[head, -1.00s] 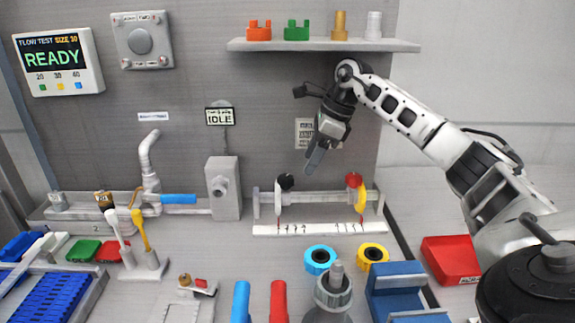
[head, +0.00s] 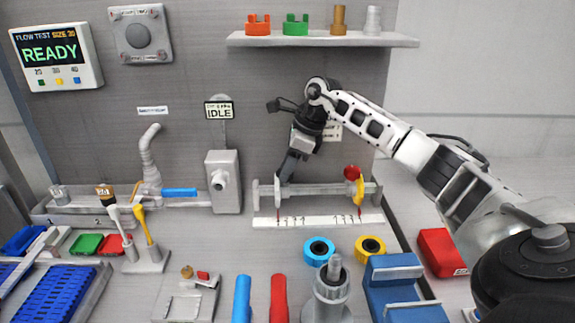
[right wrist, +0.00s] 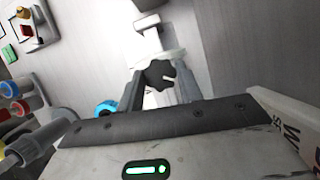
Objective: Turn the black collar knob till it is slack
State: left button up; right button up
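The black collar knob (right wrist: 158,75) shows as a dark lobed knob in the right wrist view, in front of a pale collar disc. In the head view it is hidden behind my right gripper (head: 284,180), which points down at the left collar (head: 278,192) on the horizontal rail (head: 318,190). In the right wrist view the two fingers of my right gripper (right wrist: 160,84) stand on either side of the knob. They look open, with small gaps beside it. My left gripper is not in view.
A yellow collar (head: 360,190) with a red knob (head: 352,172) sits at the rail's right end. A white scale strip (head: 318,220) lies below the rail. Blue (head: 319,250) and yellow (head: 370,248) rings lie in front. A grey box (head: 223,182) stands left of the rail.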

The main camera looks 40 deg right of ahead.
jog(key=shift+m, duration=0.3)
jog(key=m, duration=0.2)
jog(key=m+t+h, duration=0.1)
jog(key=m, duration=0.1)
jog(key=shift+s+a+h+p, duration=0.1)
jog(key=shift+a+h+p, duration=0.05)
jog(key=shift+h+p, duration=0.2)
jog(key=m+h, duration=0.1)
jog(key=m, duration=0.2)
jog(key=m+h, duration=0.1)
jog(key=m, duration=0.2)
jog(key=shift+a, duration=0.15)
dwell(0.4)
jog(key=o, duration=1)
jog(key=shift+r, duration=0.15)
jog(key=b+v, duration=0.1)
jog(key=v, duration=1)
jog(key=shift+s+a+r+b, duration=0.1)
jog(key=shift+s+r+b, duration=0.2)
jog(key=shift+r+b, duration=0.05)
